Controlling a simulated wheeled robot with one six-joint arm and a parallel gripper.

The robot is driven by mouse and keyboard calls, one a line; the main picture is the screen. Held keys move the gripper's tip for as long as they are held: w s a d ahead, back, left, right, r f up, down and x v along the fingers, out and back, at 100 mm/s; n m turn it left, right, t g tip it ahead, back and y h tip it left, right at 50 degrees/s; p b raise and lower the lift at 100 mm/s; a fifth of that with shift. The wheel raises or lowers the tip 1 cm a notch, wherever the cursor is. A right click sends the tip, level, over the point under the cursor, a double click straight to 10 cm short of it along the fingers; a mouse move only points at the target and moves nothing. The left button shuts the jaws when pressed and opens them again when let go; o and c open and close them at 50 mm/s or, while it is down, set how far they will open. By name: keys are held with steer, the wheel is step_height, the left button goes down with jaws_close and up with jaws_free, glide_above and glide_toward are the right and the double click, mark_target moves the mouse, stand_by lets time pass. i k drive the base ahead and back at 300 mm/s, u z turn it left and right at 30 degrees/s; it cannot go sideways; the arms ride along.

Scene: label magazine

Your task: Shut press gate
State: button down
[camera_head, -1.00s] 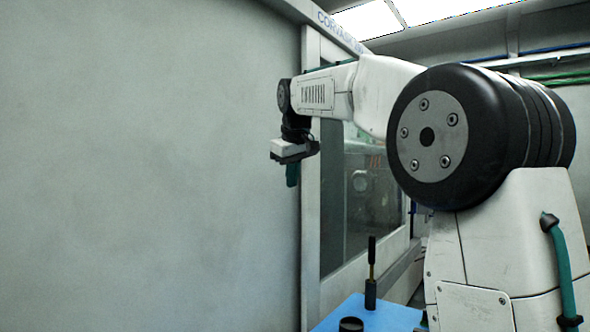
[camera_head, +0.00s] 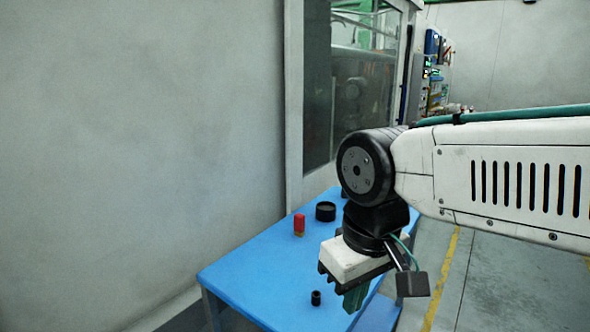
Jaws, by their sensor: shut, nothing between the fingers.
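The press (camera_head: 295,95) stands behind the blue table, with a pale grey frame around a large glazed panel (camera_head: 345,90). I take this panel to be part of the press gate; I cannot tell whether the gate is open or shut. My gripper (camera_head: 356,298) points down over the right front part of the blue table, with its green fingers together and nothing visible between them. It is in front of the press and apart from the glazed panel. My arm hides the lower right part of the press front.
A plain wall is at left. Floor with a yellow line (camera_head: 443,275) lies open at right.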

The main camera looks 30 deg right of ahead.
mark_target(301, 189)
steer(key=k, duration=0.1)
steer(key=z, duration=2.3)
steer(key=i, duration=2.6)
steer(key=u, duration=2.2)
